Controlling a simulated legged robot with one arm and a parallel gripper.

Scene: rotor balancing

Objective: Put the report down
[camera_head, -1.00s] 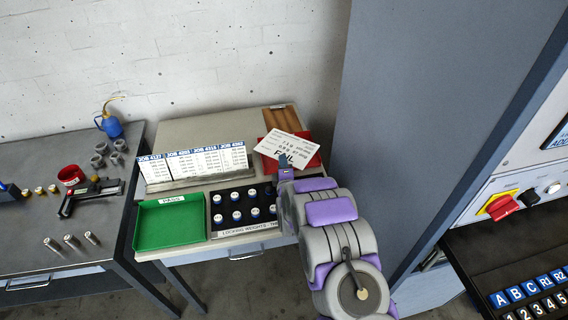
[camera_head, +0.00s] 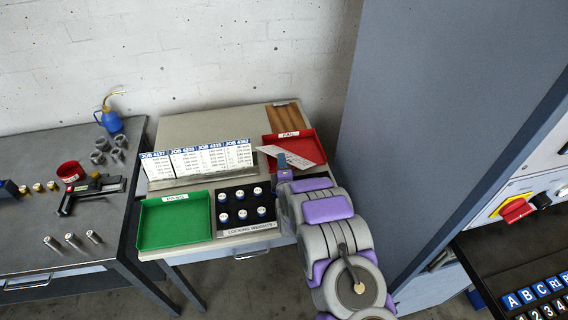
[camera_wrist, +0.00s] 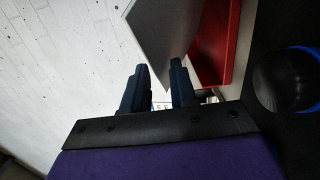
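The report, a white printed sheet (camera_head: 298,157), lies tilted at the red FAIL tray (camera_head: 310,137), its left end sticking out past the tray's left side. In the wrist view the sheet (camera_wrist: 163,28) shows as a grey panel just beyond the fingers, beside the red tray wall (camera_wrist: 232,50). My gripper (camera_wrist: 158,88) has its two dark fingers apart, with a clear gap between them. In the head view my gripper (camera_head: 282,162) is at the sheet's near left edge. Whether the sheet still touches a finger, or lies fully on the tray floor, I cannot tell.
A green PASS tray (camera_head: 174,222) stands at the front left of the table. Locking weights in a black holder (camera_head: 243,206) sit beside it. A job card stand (camera_head: 210,160) is behind them. A tall grey cabinet (camera_head: 430,130) stands close on the right.

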